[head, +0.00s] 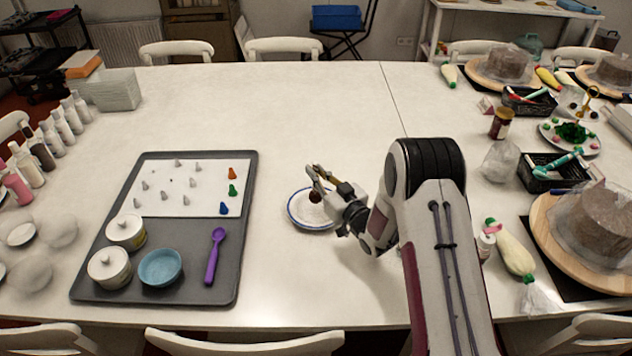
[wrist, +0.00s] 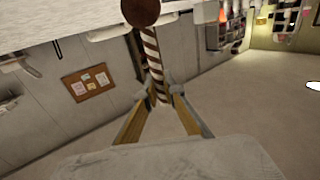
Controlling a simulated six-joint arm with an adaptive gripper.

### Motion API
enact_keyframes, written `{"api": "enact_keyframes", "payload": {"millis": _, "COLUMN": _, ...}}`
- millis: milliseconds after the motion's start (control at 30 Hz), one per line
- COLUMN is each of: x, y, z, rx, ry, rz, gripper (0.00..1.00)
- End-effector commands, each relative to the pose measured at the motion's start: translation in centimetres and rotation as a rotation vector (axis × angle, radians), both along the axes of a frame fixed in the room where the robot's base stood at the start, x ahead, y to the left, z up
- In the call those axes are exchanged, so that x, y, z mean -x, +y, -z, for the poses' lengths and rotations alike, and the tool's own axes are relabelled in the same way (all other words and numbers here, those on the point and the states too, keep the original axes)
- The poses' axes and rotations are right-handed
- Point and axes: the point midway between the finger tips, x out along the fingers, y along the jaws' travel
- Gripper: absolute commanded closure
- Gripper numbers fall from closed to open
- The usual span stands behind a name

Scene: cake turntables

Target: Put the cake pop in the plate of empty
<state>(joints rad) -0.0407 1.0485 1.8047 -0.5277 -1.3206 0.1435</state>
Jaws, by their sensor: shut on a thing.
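In the head view my gripper (head: 318,176) is over the plate (head: 299,218), a white round plate with a blue rim. The dark brown ball (head: 315,197) appears over the plate's inside. I cannot tell whether the ball touches the plate. The plate otherwise looks empty, and my gripper covers part of its right side.
A grey tray (head: 190,288) with white pots, a blue bowl (head: 160,267) and a purple spoon (head: 214,256) lies left of the plate. Covered cakes, black baskets and a piping bag (head: 514,252) stand to the right. The table behind the plate is clear.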

Motion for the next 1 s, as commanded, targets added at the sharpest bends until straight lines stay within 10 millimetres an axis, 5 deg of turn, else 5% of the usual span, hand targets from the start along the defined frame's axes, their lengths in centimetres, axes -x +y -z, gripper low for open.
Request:
{"api": "enact_keyframes", "payload": {"millis": 400, "x": 0.0, "y": 0.0, "z": 3.3, "rx": -0.001, "ry": 0.001, "rz": 0.001, "gripper": 1.0}}
{"api": "enact_keyframes", "payload": {"millis": 933, "x": 0.0, "y": 0.0, "z": 3.8, "rx": 0.0, "ry": 0.0, "rz": 0.0, "gripper": 1.0}}
{"api": "enact_keyframes", "payload": {"millis": 1000, "x": 0.0, "y": 0.0, "z": 3.8, "rx": 0.0, "ry": 0.0, "rz": 0.0, "gripper": 0.76}}
